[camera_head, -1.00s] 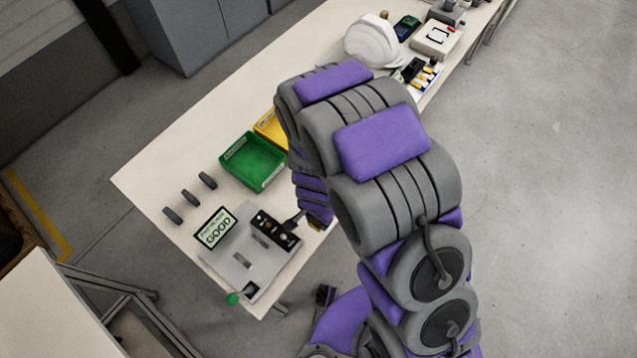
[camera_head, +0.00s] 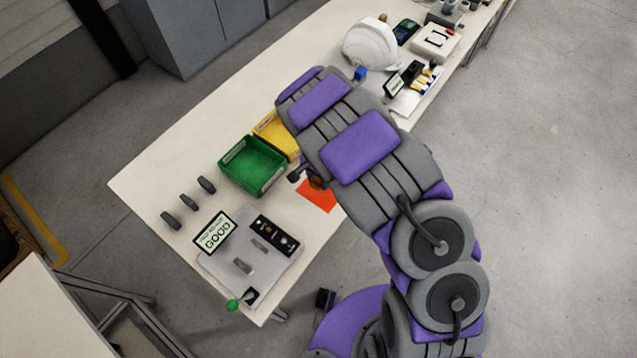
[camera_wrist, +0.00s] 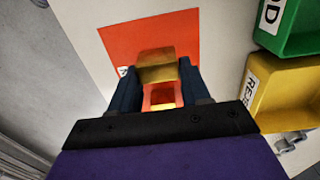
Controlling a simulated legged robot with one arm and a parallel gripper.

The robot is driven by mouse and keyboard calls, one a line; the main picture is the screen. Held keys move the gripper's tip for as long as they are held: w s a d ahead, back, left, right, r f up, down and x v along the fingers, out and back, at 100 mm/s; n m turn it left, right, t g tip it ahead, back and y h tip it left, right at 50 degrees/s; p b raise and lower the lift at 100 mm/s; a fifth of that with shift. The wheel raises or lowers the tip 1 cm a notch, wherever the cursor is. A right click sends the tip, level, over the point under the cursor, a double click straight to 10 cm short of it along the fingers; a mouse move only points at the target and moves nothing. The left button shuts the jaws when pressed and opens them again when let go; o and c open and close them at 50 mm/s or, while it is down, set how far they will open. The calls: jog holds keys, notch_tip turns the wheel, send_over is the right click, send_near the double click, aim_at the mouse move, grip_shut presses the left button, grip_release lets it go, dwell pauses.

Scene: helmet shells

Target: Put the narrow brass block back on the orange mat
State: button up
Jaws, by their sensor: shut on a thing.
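The narrow brass block (camera_wrist: 156,70) is between the two dark fingers of my gripper (camera_wrist: 158,84) in the wrist view. My gripper is shut on its sides. The orange mat (camera_wrist: 130,45) lies behind and around the block in that view. I cannot tell whether the block touches the mat or is held above it. In the head view the orange mat (camera_head: 318,198) shows partly, beside my arm, and my gripper (camera_head: 298,176) is at its back left edge. My arm hides part of the mat there.
A green bin (camera_head: 252,165) and a yellow bin (camera_head: 277,136) stand close behind the mat. A grey fixture with a GOOD sign (camera_head: 215,234) is at the table's front. Several dark pieces (camera_head: 188,203) lie at the left. A white helmet shell (camera_head: 370,45) stands farther back.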

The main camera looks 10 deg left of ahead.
aim_at(320, 184)
jog(key=f, duration=0.3)
jog(key=shift+d+f+b, duration=0.25)
jog(key=shift+f+b, duration=0.05)
jog(key=shift+s+r, duration=0.1)
jog(key=o, duration=1.3)
jog(key=shift+a, duration=0.1)
jog(key=shift+r, duration=0.1)
